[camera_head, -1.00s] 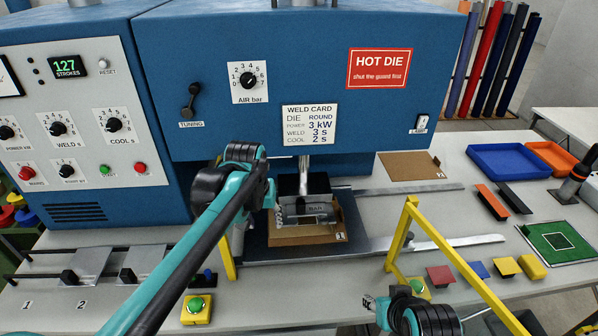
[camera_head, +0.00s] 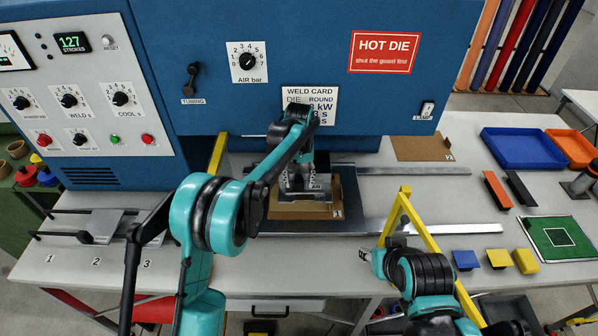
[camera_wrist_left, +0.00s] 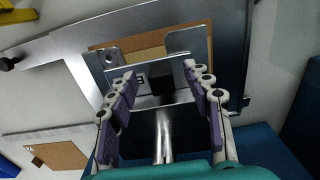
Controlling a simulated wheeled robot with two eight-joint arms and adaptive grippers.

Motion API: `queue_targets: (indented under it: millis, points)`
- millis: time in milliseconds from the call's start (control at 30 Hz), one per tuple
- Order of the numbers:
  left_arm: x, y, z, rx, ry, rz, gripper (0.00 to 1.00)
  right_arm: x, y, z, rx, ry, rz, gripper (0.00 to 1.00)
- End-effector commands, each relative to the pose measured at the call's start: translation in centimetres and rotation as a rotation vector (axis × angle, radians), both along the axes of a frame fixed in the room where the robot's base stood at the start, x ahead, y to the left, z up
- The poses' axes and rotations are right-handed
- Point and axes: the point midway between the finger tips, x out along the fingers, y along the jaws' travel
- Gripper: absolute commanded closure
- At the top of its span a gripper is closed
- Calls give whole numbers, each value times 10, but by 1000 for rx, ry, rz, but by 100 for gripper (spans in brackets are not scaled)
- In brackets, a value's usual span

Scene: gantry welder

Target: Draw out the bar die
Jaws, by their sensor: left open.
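The bar die (camera_head: 320,181) is a grey metal block with a "BAR" label, under the blue press at the centre. In the left wrist view the die (camera_wrist_left: 138,80) shows as a metal piece with a dark square, above a brown board. My left gripper (camera_head: 304,172) is at the die, partly hiding it. In the left wrist view its fingers (camera_wrist_left: 162,88) are apart, one on each side of the die; I cannot tell whether they touch it. My right gripper (camera_head: 368,256) hangs by the yellow frame, away from the die; its opening is unclear.
A shiny ram post (camera_wrist_left: 164,138) stands close between the left fingers. The brown board (camera_head: 290,211) marked 1 lies under the die. A yellow guard frame (camera_head: 425,232) stands to the right. A second brown board (camera_head: 422,148), blue tray (camera_head: 520,149) and orange tray (camera_head: 573,149) lie farther right.

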Motion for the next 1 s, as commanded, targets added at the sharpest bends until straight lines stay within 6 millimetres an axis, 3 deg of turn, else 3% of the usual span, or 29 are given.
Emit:
queue_targets:
  millis: [200,533,567,733,1000]
  points:
    - [0,0,-23,0,0,0,50,0,0,-2,0,0,0,60]
    - [0,0,-27,0,0,0,50,0,0,-2,0,0,0,60]
    - [0,0,-27,0,0,0,55,0,0,-2,0,0,0,60]
    - [0,0,-27,0,-1,0,100,0,0,-2,0,0,0,60]
    - [0,0,-26,0,-1,0,100,0,0,-2,0,0,0,60]
